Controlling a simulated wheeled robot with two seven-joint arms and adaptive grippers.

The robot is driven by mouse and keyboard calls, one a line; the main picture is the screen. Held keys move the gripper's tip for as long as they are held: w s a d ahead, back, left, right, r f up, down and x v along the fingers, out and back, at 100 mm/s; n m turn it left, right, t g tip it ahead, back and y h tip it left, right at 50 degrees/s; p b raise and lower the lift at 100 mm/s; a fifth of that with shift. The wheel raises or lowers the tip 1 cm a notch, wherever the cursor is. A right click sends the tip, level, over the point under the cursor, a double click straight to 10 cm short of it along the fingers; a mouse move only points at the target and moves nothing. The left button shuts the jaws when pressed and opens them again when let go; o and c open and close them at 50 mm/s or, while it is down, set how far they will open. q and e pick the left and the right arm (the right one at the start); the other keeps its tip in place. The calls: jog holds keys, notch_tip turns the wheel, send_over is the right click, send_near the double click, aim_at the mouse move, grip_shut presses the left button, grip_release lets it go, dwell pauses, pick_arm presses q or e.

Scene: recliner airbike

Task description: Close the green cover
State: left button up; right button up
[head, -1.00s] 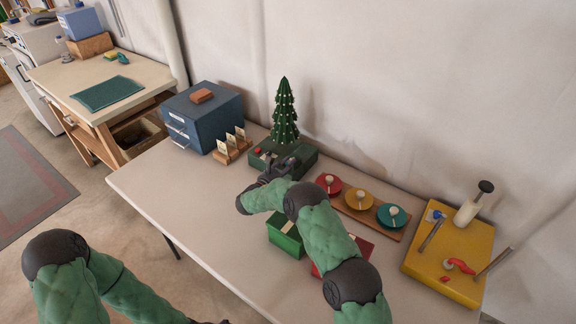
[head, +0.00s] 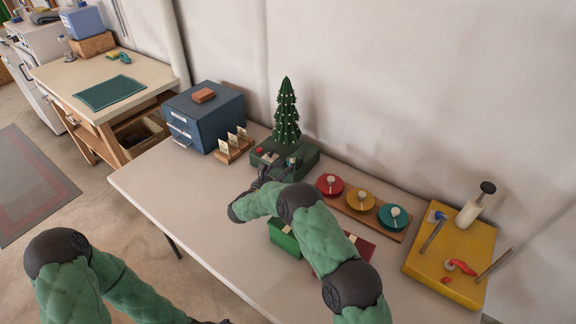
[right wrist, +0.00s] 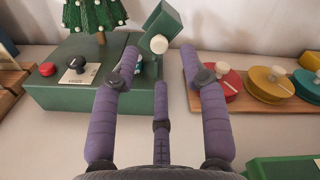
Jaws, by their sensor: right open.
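The green box (head: 312,152) with a small decorated tree stands at the back of the table. In the right wrist view the box (right wrist: 60,90) carries a red button and a black knob on a pale plate. The green cover (right wrist: 154,18) stands raised and tilted at the box's right end, with a white knob on it; a teal part shows below it, partly hidden by a finger. My right gripper (head: 265,175) is open and empty just in front of the box. Its purple fingers (right wrist: 166,80) are spread below the cover, with no clear contact. My left gripper is out of view.
A board with red, yellow and teal discs (head: 360,201) lies right of the box. A yellow board (head: 455,250) is farther right. Card holders (head: 232,152) and a blue drawer cabinet (head: 205,115) stand left. Green and red boxes lie under my right arm. The table's left front is clear.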

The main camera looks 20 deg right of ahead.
jog(key=v, duration=0.7)
jog(key=shift+s+a, duration=0.2)
jog(key=shift+a, duration=0.1)
